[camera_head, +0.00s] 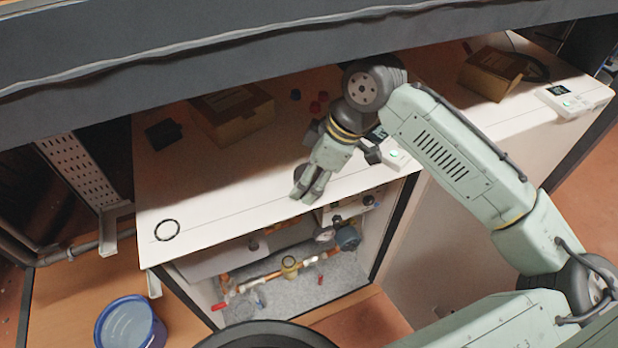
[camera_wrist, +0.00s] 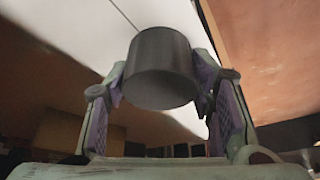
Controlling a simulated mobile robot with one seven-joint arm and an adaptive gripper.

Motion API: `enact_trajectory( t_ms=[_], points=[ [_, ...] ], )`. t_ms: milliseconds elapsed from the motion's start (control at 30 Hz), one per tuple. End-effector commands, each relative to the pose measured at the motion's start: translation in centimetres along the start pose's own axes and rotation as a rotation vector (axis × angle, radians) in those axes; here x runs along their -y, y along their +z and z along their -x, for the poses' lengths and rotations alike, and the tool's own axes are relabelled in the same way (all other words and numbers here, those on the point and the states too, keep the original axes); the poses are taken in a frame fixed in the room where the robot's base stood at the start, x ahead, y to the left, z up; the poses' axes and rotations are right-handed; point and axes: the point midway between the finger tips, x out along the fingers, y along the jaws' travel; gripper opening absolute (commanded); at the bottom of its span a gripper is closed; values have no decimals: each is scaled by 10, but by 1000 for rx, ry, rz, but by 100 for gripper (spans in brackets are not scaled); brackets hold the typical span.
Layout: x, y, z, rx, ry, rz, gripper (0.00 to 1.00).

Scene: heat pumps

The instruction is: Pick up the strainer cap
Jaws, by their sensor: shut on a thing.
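The strainer cap appears to be the dark grey cylinder (camera_wrist: 158,68) between my two fingers in the wrist view. Both finger pads press against its sides, and its flat round end faces the camera. In the head view my gripper (camera_head: 307,192) is over the front part of the white cabinet top, fingers pointing down toward the front edge. A dark round shape (camera_head: 299,172) beside the fingers is probably the same cap, mostly hidden by them. I cannot tell whether the cap touches the cabinet top.
On the white top (camera_head: 220,200) are a black ring (camera_head: 167,230), a black box (camera_head: 163,134), cardboard boxes (camera_head: 232,114) (camera_head: 490,75), small red caps (camera_head: 318,104) and white controllers (camera_head: 565,101). Copper piping (camera_head: 262,275) is in the open bay below. A blue bucket (camera_head: 130,324) stands lower left.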

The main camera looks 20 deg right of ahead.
Motion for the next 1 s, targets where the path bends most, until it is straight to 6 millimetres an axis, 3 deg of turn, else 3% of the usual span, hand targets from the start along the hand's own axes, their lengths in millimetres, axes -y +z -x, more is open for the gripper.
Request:
enact_trajectory(
  t_ms=[300, 767, 1000],
  points=[
    [0, 0, 0, 0, 0, 0, 22],
    [0, -6, 12, -3, 1, 1, 22],
    [-1, 34, 28, -4, 3, -6, 22]
  ],
)
